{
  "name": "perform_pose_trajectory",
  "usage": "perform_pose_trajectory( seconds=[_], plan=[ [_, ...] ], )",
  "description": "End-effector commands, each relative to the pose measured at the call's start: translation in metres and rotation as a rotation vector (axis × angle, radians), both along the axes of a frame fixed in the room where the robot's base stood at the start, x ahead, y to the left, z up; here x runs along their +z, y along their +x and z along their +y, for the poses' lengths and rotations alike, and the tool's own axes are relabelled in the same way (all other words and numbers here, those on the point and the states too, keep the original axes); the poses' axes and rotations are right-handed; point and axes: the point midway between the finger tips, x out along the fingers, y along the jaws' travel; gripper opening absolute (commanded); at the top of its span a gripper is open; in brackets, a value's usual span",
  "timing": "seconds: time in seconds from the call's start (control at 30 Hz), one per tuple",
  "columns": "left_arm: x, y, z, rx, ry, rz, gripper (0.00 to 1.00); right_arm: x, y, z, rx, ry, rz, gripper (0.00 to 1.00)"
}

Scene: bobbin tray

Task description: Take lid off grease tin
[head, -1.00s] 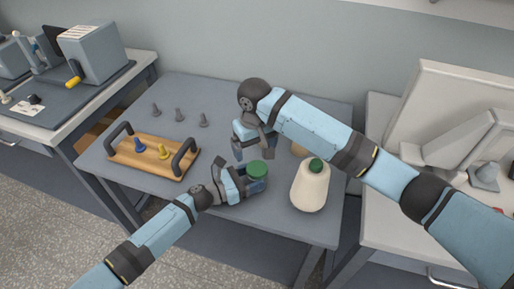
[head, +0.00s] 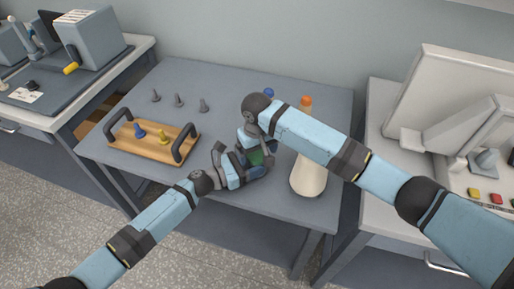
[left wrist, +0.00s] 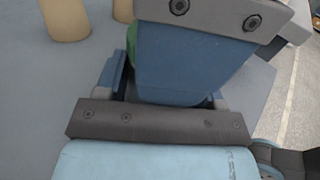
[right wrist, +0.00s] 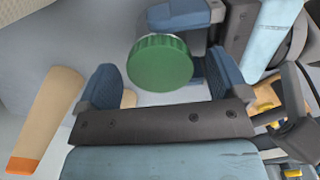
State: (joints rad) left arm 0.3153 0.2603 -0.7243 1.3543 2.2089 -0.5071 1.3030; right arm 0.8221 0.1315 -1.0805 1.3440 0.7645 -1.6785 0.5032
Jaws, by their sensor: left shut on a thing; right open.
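The grease tin's green ribbed lid (right wrist: 160,62) faces up in the right wrist view. Part of the lid shows in the head view (head: 256,158), and a green sliver shows in the left wrist view (left wrist: 131,42). The tin's body is almost wholly hidden by the fingers. My left gripper (head: 252,171) is shut on the tin from the side, low over the table. My right gripper (head: 254,147) is open just above it, its fingers either side of the lid in the right wrist view; I cannot tell if they touch it.
A cream cone (head: 308,178) stands close to the right, partly behind my right arm. An orange-tipped cone (head: 305,103) and a blue-tipped thing (head: 268,92) stand behind. A wooden tray (head: 125,148) with black handles holds blue and yellow bobbins. Several grey pegs (head: 179,100) stand at the back left.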

Motion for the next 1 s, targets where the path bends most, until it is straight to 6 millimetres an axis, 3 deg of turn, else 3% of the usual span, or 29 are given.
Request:
perform_pose_trajectory(
  seconds=[0.07, 0.2, 0.3, 0.47, 0.67, 1.0],
  plan=[
    [-0.0001, 0.0, 0.0, 0.0, 0.0, 0.0, 0.0, 0.0, 0.0, 0.0001, 0.0, 0.0, 0.0, 0.93],
    [-0.0001, 0.0, -0.0001, 0.0, 0.0, 0.0, 0.0, 0.0001, -0.0001, 0.0, 0.0, 0.0, 0.0, 0.6],
    [-0.0001, 0.0, -0.0001, 0.0, 0.0, 0.0, 0.0, 0.0001, 0.0, 0.0, 0.0, 0.0, 0.0, 0.42],
    [-0.0001, 0.0, 0.0, 0.0, 0.0, 0.0, 0.0, 0.0003, 0.0, -0.0001, 0.024, 0.0, 0.0, 0.42],
    [-0.0001, 0.0, 0.0, 0.0, 0.0, 0.0, 0.0, 0.0003, 0.0, -0.0002, 0.236, -0.001, 0.0, 0.42],
    [-0.0001, 0.0, 0.0, 0.0, 0.0, 0.0, 0.0, 0.0002, -0.0002, -0.0001, 0.244, -0.001, 0.001, 0.42]
  ],
)
